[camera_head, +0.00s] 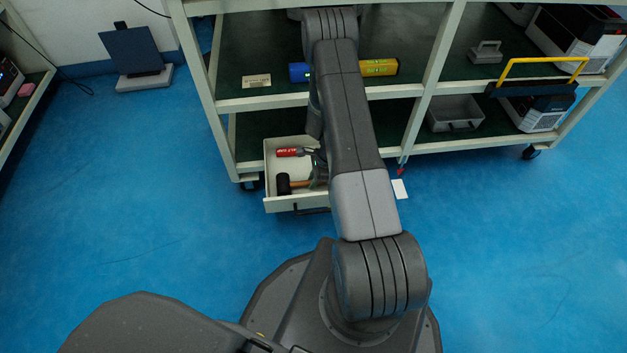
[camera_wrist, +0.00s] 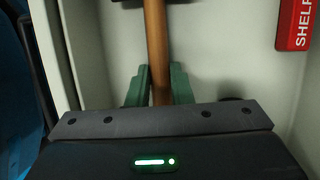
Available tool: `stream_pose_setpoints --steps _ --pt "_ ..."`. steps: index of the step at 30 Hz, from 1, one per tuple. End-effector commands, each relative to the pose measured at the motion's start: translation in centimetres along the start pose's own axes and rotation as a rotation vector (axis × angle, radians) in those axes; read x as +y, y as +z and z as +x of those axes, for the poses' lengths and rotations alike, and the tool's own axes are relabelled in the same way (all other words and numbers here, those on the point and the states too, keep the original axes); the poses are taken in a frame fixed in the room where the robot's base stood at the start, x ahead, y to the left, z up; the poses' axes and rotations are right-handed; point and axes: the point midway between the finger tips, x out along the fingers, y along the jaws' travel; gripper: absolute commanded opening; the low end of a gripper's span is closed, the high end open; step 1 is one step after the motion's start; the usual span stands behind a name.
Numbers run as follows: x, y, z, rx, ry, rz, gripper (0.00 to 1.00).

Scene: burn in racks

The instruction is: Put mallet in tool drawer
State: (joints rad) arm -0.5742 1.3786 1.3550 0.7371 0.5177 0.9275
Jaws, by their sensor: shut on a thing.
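The mallet has a black head (camera_head: 283,184) and a wooden handle (camera_head: 298,184), and it is in the open pale tool drawer (camera_head: 290,205) under the rack. In the wrist view the brown handle (camera_wrist: 157,45) runs up between the green fingertips of my gripper (camera_wrist: 158,88), which are shut on it. A dark edge at the top of that view may be the head. My gripper (camera_head: 319,176) is partly hidden by my arm in the head view. Whether the mallet touches the drawer floor, I cannot tell.
A red labelled item (camera_head: 289,152) lies at the back of the drawer, and its red label shows in the wrist view (camera_wrist: 294,24). Drawer walls rise close around my gripper. A blue and a yellow cylinder (camera_head: 379,67) lie on the shelf above.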

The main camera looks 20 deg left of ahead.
Motion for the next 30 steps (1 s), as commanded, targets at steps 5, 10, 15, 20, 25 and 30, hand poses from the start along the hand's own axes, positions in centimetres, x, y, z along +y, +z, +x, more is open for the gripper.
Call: stream_pose_setpoints --steps 5,10,15,20,25,30 --pt "0.0 -0.1 0.2 0.0 0.0 0.0 0.33" --pt "0.0 -0.1 0.2 0.0 0.0 0.0 0.41" --pt "0.0 0.0 0.1 0.0 0.0 0.0 0.41" --pt "-0.1 0.1 -1.5 0.0 -0.002 0.0 0.41" --pt "-0.1 0.2 -5.2 0.0 -0.002 0.001 0.41" --pt "-0.1 0.1 -8.8 0.0 -0.003 0.001 0.41"
